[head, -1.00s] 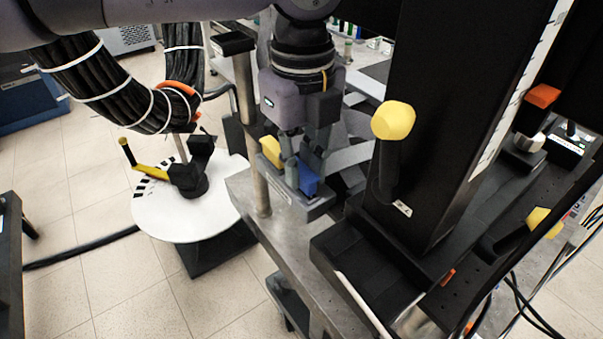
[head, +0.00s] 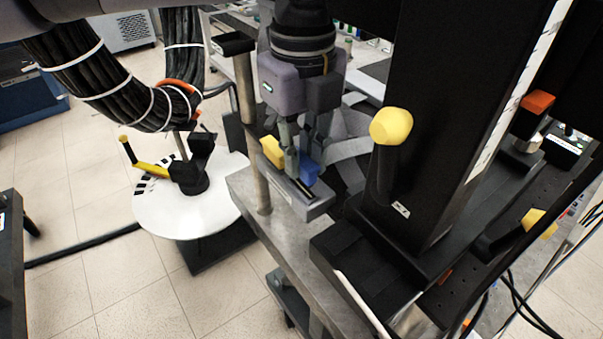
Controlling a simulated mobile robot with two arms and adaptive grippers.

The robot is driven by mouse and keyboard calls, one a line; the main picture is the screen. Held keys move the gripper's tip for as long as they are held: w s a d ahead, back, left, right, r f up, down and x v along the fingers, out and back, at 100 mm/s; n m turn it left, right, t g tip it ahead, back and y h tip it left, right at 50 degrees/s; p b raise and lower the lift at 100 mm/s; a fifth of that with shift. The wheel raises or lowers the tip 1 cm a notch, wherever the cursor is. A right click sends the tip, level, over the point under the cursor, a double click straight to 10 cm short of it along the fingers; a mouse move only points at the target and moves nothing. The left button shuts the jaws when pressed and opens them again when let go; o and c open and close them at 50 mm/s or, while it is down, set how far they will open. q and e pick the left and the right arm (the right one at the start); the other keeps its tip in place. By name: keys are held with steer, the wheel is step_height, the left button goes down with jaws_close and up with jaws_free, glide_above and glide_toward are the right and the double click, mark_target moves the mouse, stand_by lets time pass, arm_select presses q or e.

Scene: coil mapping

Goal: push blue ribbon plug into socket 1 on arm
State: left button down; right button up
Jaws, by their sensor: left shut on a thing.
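My left gripper (head: 302,163) points down at the grey socket block (head: 312,205) on the metal bench edge. It is shut on the blue plug (head: 309,173), which is partly hidden between the fingers. The blue plug is at the block's top, on its far right side, and a dark slot shows in front of it. I cannot tell whether it touches the block or sits in a socket. A yellow plug (head: 272,151) stands at the block's left end, beside the gripper's left finger. No ribbon or socket number is legible. My right gripper is not in view.
A tall black column with a yellow knob (head: 391,126) stands close right of the gripper. A metal post (head: 247,130) stands close on the left. A white round table (head: 190,220) with a black and yellow device is further left. Open floor lies at lower left.

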mark_target(302, 159)
arm_select(q)
steer(key=shift+r+p, duration=0.8)
steer(key=shift+r, duration=1.3)
